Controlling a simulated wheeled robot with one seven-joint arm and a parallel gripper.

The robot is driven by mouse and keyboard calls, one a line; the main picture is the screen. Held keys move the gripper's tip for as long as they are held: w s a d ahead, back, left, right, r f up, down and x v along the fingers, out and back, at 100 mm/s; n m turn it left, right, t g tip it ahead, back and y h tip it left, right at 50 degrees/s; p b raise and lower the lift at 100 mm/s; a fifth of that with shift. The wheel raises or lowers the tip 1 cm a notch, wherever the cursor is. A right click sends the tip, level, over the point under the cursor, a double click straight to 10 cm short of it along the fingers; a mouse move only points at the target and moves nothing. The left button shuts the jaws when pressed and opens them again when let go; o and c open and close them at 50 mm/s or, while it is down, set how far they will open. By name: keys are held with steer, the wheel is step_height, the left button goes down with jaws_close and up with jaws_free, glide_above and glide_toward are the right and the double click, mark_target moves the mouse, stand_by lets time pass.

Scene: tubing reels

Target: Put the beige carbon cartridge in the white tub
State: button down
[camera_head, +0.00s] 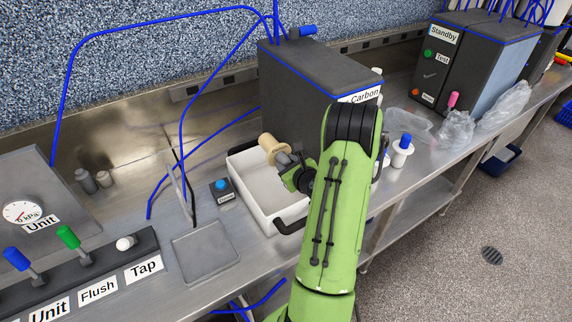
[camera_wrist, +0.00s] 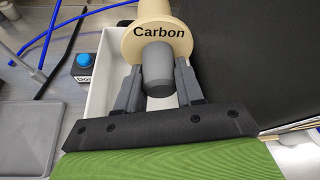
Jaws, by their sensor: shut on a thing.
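The beige carbon cartridge (camera_head: 270,148) is held above the back part of the white tub (camera_head: 245,181). In the wrist view the cartridge (camera_wrist: 156,40) shows its "Carbon" label and a grey handle (camera_wrist: 157,68). My gripper (camera_head: 288,160) is shut on the grey handle, with one finger on each side in the wrist view (camera_wrist: 157,75). The tub also shows in the wrist view (camera_wrist: 98,98), below and to the left of the cartridge. My green arm hides the tub's right part. I cannot tell whether the cartridge touches the tub's rim or wall.
A dark box (camera_head: 308,85) labelled "Carbon" stands right behind the tub. A small box with a blue button (camera_head: 221,190) is left of the tub. A square grey plate (camera_head: 205,251) lies in front left. A white bottle with a blue cap (camera_head: 402,151) stands to the right.

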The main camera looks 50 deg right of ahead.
step_height(320, 180, down, 5)
steer(key=b, duration=0.3)
steer(key=shift+b, duration=0.3)
steer(key=c, duration=0.6)
jaws_free()
steer(key=shift+b+v, duration=5.65)
steer(key=shift+v, duration=2.2)
